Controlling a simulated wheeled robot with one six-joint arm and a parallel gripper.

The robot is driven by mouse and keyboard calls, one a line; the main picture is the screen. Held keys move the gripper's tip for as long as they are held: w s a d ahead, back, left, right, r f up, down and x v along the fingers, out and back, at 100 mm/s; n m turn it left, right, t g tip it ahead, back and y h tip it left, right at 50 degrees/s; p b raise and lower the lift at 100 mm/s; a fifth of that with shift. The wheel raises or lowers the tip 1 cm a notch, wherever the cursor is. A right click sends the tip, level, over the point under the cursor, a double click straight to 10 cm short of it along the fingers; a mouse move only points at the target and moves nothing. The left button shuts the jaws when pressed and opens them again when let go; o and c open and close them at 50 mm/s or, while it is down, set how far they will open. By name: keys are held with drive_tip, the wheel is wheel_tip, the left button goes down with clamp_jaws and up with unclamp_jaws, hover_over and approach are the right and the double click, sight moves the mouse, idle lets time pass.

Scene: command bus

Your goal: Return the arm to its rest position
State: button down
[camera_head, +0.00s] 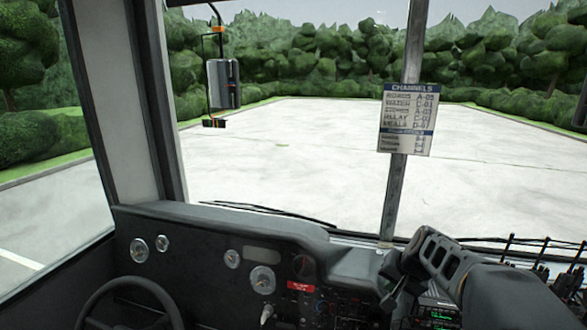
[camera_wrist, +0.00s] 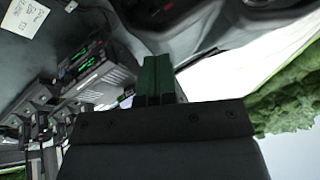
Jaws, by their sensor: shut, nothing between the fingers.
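My gripper (camera_wrist: 158,62) shows in the wrist view with its dark green fingers together and nothing between them. Its dark body fills the lower middle of that view. In the head view my dark arm (camera_head: 510,297) is bent over the right side of the dashboard. The fingertips are hard to make out there. In the wrist view the fingers point towards the dark dashboard area, with radio units to their left. I cannot tell how far they are from the surface.
The dashboard (camera_head: 222,238) spans below the windshield, with the steering wheel (camera_head: 95,290) at left. A channels sign (camera_head: 407,119) hangs on the centre post (camera_head: 396,190). Radio units (camera_wrist: 88,75) with green displays and a paper note (camera_wrist: 24,18) show in the wrist view. Several antennas (camera_head: 545,250) stand at right.

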drive_tip(key=s+a+n+h, duration=0.1)
drive_tip(key=s+a+n, duration=0.2)
drive_tip(key=s, duration=0.5)
drive_tip(key=s+a+n, duration=0.3)
drive_tip(key=s+a, duration=0.1)
drive_tip(key=s, duration=0.4)
drive_tip(key=shift+r+h, duration=0.15)
drive_tip(key=shift+h, duration=0.25)
